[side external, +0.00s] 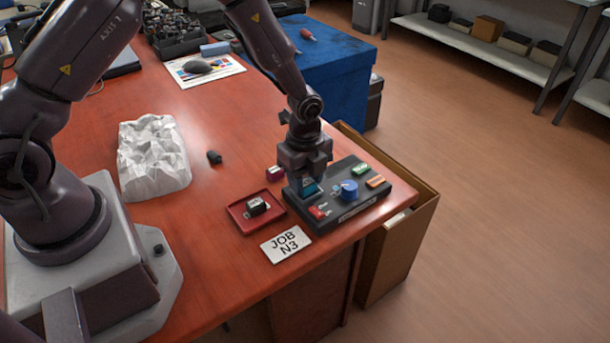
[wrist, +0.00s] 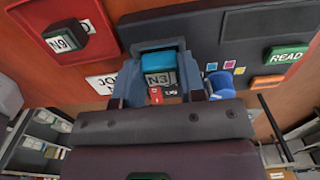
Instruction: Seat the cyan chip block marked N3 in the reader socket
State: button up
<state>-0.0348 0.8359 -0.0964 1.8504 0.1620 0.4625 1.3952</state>
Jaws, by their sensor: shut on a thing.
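The cyan chip block (side external: 308,188) is between the jaws of my gripper (side external: 307,184), over the left part of the dark reader (side external: 342,169). In the wrist view the block (wrist: 160,69) shows a cyan upper part and a pale label reading N3. The two fingers of my gripper (wrist: 160,84) close on its sides. The reader (wrist: 238,48) lies just behind and below it. The socket is mostly hidden by the block and fingers, so I cannot tell how far the block sits in it.
A red tray (side external: 240,216) left of the reader holds a black block labelled N9 (wrist: 66,39). A purple block (side external: 275,173) is behind the tray. A blue knob (side external: 349,189) and green READ button (side external: 361,170) rise from the reader.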

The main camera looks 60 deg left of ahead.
jog(key=shift+f, duration=0.25)
dwell(0.4)
jog(key=o, duration=1)
jog(key=shift+r, duration=2.35)
